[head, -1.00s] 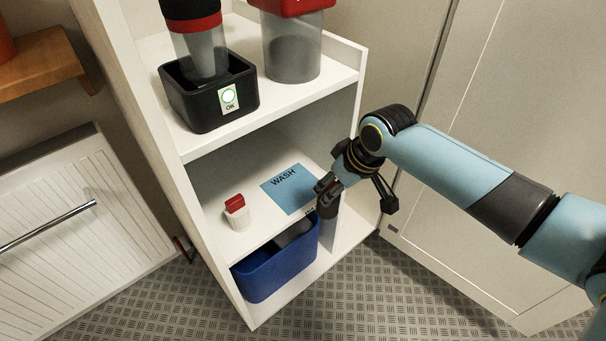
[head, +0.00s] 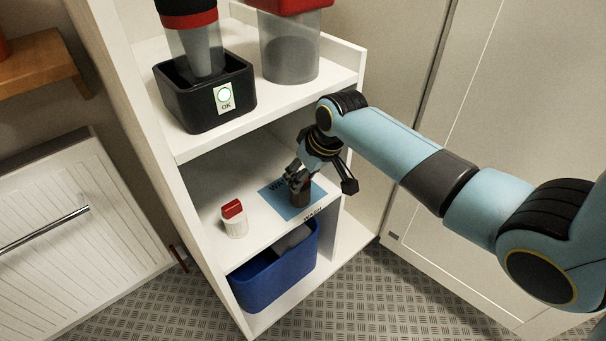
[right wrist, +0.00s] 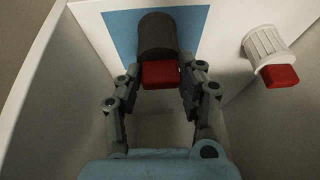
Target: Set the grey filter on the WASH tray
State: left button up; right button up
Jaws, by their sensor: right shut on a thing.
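The grey filter (head: 301,197), a dark cylinder with a red end, is in my right gripper (head: 296,182). In the right wrist view the filter (right wrist: 157,36) is upright over the blue WASH tray (right wrist: 121,38), with its red end (right wrist: 160,74) between the fingers. The WASH tray (head: 281,208) lies flat on the middle shelf, partly covered by the gripper and filter. I cannot tell whether the filter's base touches it. My left gripper is not in view.
A white filter with a red cap (head: 234,220) stands left of the tray. A blue bin (head: 270,282) sits below. The upper shelf holds a black dock with a green OK light (head: 205,105) and a clear red-lidded container (head: 290,50). White side walls bound the shelf.

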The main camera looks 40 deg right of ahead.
jog(key=o, duration=1.2)
jog(key=shift+f, duration=0.1)
jog(key=shift+o, duration=0.2)
jog(key=shift+r, duration=0.4)
jog(key=p+v, duration=0.3)
jog(key=v, duration=0.3)
jog(key=s+d+f, duration=0.1)
jog(key=s+d, duration=0.1)
jog(key=s, duration=0.9)
jog(key=s+d+f+m+g+h, duration=0.1)
jog(key=s+d+f, duration=0.1)
jog(key=s+f, duration=0.55)
jog(key=s+d+f+g+h, duration=0.1)
jog(key=s+f, duration=0.4)
jog(key=f, duration=0.6)
jog(key=s+a+f, duration=0.1)
jog(key=s+f, duration=0.2)
jog(key=s, duration=0.4)
jog(key=s+a+f+g, duration=0.1)
jog(key=s+a+f, duration=0.1)
jog(key=s+f, duration=0.2)
jog(key=s+a+f, duration=0.2)
jog(key=s+f, duration=0.2)
jog(key=s, duration=0.7)
jog(key=shift+a+f+n+g+p, duration=0.15)
jog(key=shift+a+n+g+p, duration=0.15)
jog(key=shift+p, duration=0.1)
